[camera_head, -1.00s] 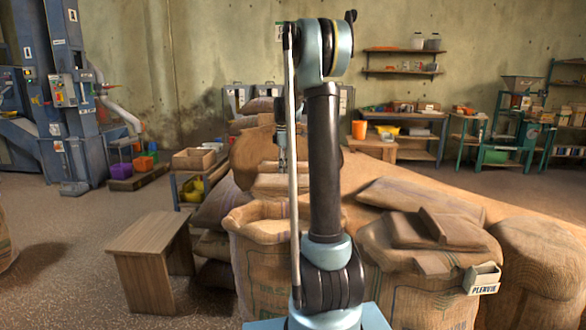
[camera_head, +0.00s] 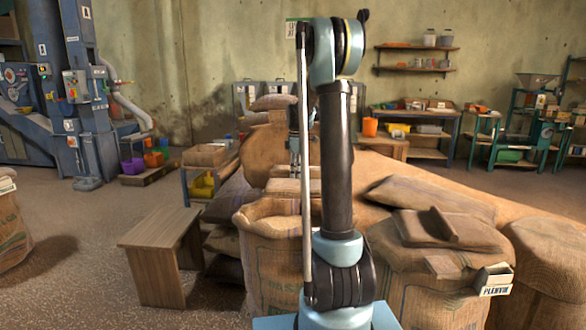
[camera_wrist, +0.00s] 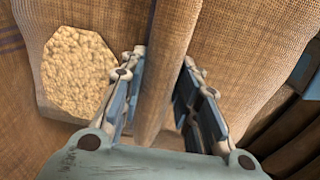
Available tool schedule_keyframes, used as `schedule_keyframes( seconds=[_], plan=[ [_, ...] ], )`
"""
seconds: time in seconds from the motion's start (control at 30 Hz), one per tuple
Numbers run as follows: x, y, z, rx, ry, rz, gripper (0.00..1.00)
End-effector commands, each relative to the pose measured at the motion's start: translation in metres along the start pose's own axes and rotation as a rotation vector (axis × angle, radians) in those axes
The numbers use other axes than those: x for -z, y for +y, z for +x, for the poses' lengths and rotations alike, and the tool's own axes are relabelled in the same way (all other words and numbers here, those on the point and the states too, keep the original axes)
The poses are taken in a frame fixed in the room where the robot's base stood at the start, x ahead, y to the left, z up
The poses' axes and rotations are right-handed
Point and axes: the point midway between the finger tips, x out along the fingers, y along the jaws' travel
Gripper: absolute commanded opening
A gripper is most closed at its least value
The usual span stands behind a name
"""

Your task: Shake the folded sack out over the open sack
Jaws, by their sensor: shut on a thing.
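In the wrist view my gripper (camera_wrist: 163,66) is shut on a fold of brown burlap, the folded sack (camera_wrist: 174,38), which runs between its two fingers. More burlap spreads on both sides of the fold. Left of the gripper in the wrist view, pale grainy contents show inside an open sack. In the head view an open sack (camera_head: 262,262) stands upright, its mouth partly hidden by my arm. My gripper and the held sack are mostly hidden behind my arm there, so I cannot tell their exact height above the open sack.
A wooden bench (camera_head: 165,245) stands left of the open sack. To its right, a full sack (camera_head: 440,275) carries folded burlap and a labelled scoop holder (camera_head: 494,280). Stacked sacks (camera_head: 262,150) rise behind my arm. Open floor lies at the left, before the blue machine (camera_head: 72,90).

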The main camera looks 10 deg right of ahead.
Motion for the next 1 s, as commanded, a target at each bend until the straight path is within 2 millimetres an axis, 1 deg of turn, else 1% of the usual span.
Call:
schedule_keyframes(
  seconds=[0.1, 0.3, 0.33, 0.37, 0.4, 0.47, 0.5, 0.53, 0.57, 0.6, 0.67, 0.7, 0.73, 0.77, 0.83, 0.9, 0.93, 0.97, 1.0],
  plan=[
    [0.000, 0.001, 0.011, 0.000, 0.000, 0.000, 0.00],
    [0.000, 0.000, 0.021, 0.000, 0.000, 0.000, 0.00],
    [0.000, 0.000, 0.019, 0.000, 0.000, 0.000, 0.00],
    [0.000, 0.000, 0.012, 0.000, 0.000, 0.000, 0.00],
    [0.000, -0.001, -0.004, 0.000, 0.000, 0.000, 0.00],
    [0.000, -0.001, -0.022, 0.000, 0.000, 0.000, 0.00],
    [0.000, 0.000, -0.027, 0.000, 0.000, 0.000, 0.00],
    [0.000, 0.000, -0.026, 0.000, 0.000, 0.000, 0.00],
    [0.001, 0.001, -0.019, 0.000, 0.000, 0.000, 0.00],
    [0.001, 0.001, -0.003, 0.000, 0.000, 0.000, 0.00],
    [0.001, 0.001, 0.017, 0.000, 0.000, 0.000, 0.00],
    [0.001, 0.000, 0.024, 0.000, 0.000, -0.001, 0.00],
    [0.000, 0.000, 0.025, 0.000, 0.000, -0.001, 0.00],
    [0.000, 0.000, 0.020, 0.000, 0.000, -0.001, 0.00],
    [0.000, -0.001, -0.007, 0.000, 0.000, -0.001, 0.00],
    [0.000, 0.000, -0.026, 0.000, 0.000, -0.001, 0.00],
    [0.000, 0.000, -0.028, 0.000, 0.000, -0.001, 0.00],
    [0.001, 0.000, -0.025, 0.000, 0.000, -0.001, 0.00],
    [0.001, 0.001, -0.012, 0.000, 0.000, -0.001, 0.00]
  ],
)
